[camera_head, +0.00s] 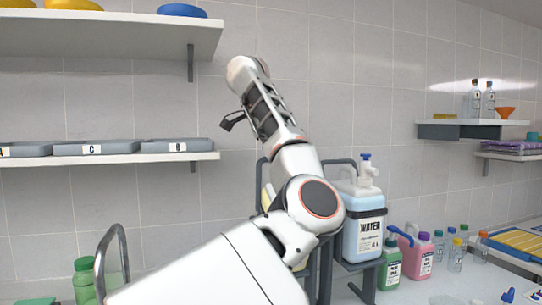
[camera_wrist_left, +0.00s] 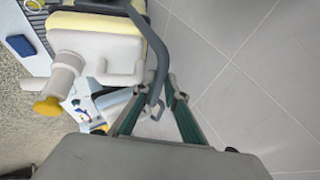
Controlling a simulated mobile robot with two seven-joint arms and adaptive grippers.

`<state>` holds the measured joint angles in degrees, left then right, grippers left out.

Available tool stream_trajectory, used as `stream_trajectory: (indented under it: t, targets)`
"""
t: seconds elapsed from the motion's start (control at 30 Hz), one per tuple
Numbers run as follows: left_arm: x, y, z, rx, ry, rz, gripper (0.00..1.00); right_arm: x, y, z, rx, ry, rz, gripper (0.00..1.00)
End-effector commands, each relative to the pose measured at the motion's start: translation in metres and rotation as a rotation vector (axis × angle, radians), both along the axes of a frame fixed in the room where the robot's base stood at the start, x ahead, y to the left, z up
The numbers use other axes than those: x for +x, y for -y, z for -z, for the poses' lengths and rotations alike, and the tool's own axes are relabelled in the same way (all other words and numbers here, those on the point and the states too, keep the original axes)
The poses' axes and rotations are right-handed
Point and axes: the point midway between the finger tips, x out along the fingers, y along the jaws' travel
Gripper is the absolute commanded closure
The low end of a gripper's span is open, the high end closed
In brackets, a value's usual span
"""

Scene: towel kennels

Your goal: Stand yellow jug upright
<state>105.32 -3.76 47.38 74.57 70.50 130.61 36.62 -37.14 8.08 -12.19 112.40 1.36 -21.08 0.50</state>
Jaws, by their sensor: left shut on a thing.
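The yellow jug (camera_wrist_left: 98,22) shows in the left wrist view at the upper left, with a pale body, a white neck and a tap with a yellow knob (camera_wrist_left: 47,108). In the head view only a pale yellow sliver (camera_head: 266,188) shows behind my left arm, so I cannot tell how far it tilts. My left gripper (camera_wrist_left: 160,82) has its green-sided fingers closed around a grey curved bar (camera_wrist_left: 153,48) beside the jug. The fingers do not hold the jug's body. The gripper is not clearly visible in the head view. My right gripper is out of view.
A white WATER jug (camera_head: 364,222) stands on a dark stand to the right. Green (camera_head: 390,265) and pink (camera_head: 418,258) jugs and small bottles stand beyond it. A metal hoop (camera_head: 124,255) and green bottle (camera_head: 84,280) are at left. Wall shelves (camera_head: 120,157) hold grey trays.

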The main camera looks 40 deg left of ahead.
Motion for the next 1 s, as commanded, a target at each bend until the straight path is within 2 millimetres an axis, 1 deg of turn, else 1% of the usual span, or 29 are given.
stream_trajectory:
  t: [0.03, 0.07, 0.1, 0.13, 0.47, 0.57, 0.73, 1.0]
  targets:
    - [0.001, 0.001, 0.003, -0.003, -0.003, 0.002, 1.00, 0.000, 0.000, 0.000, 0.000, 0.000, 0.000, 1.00]
    - [0.001, 0.001, 0.003, -0.003, -0.003, 0.002, 0.85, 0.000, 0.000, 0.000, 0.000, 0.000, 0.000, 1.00]
    - [0.001, 0.001, 0.003, -0.002, -0.004, 0.003, 0.75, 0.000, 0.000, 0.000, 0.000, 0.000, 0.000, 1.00]
    - [0.001, 0.001, 0.002, -0.002, -0.004, 0.003, 0.71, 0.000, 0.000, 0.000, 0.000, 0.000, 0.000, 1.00]
    - [0.000, 0.000, 0.001, -0.001, -0.002, 0.001, 0.71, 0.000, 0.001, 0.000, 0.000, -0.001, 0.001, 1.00]
    - [-0.002, 0.001, -0.003, -0.001, 0.000, 0.002, 0.71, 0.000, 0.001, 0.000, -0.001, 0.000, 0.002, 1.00]
    - [-0.014, 0.008, -0.020, -0.001, 0.004, 0.002, 0.71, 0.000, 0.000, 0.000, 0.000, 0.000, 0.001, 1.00]
    - [-0.047, 0.025, -0.062, -0.002, 0.003, 0.002, 0.71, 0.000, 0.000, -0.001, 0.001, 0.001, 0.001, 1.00]
